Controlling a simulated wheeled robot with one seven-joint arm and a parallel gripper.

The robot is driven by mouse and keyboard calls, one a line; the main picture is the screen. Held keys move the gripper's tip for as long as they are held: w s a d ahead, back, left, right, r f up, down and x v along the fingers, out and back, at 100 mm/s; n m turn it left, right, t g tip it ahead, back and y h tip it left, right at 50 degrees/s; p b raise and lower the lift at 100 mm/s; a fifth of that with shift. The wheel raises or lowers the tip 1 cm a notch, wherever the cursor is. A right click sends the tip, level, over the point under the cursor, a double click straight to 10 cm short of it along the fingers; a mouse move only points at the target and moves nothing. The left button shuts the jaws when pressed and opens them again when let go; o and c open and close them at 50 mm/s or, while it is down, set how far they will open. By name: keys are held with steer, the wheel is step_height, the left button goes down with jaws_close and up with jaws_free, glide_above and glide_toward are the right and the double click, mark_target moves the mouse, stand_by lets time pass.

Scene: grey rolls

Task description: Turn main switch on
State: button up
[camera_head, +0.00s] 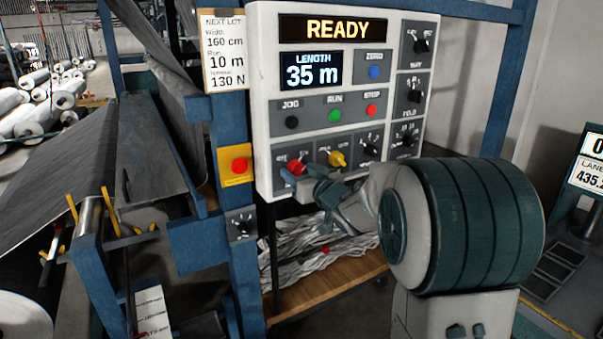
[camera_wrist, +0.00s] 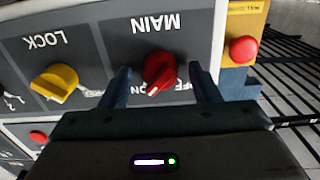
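The main switch is a red rotary knob (camera_wrist: 159,72) under the upside-down label MAIN in the wrist view. Its white mark points down and slightly left, near the ON and OFF lettering, which is partly covered. In the head view the red knob (camera_head: 295,167) sits at the panel's lower left. My gripper (camera_wrist: 159,80) is open, with one finger on each side of the knob and a gap visible on both sides. In the head view my gripper (camera_head: 313,181) is close to the panel and partly covers the knob's surroundings.
A yellow LOCK knob (camera_wrist: 55,83) sits beside the main switch. A red push button on a yellow plate (camera_head: 239,165) is on the blue post to the left. The control panel (camera_head: 262,110) shows READY and LENGTH 35 m. More knobs line its right side.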

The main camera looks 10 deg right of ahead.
steer(key=b+v, duration=0.1)
steer(key=v, duration=1.3)
steer(key=shift+b, duration=0.3)
steer(key=shift+w, duration=0.1)
steer(key=s+d+f+m+g+h, duration=0.3)
steer(key=s+f+m+g+h, duration=0.1)
steer(key=s+f+g+h, duration=0.3)
steer(key=s+a+f+g, duration=0.3)
steer(key=s+f, duration=0.1)
steer(key=s, duration=0.4)
steer(key=s+a+f+g+y, duration=0.1)
steer(key=s+a+f+g, duration=0.2)
steer(key=s, duration=0.5)
steer(key=shift+a+f+g+p, duration=0.35)
steer(key=shift+a+f+g, duration=0.05)
steer(key=shift+a+g, duration=0.35)
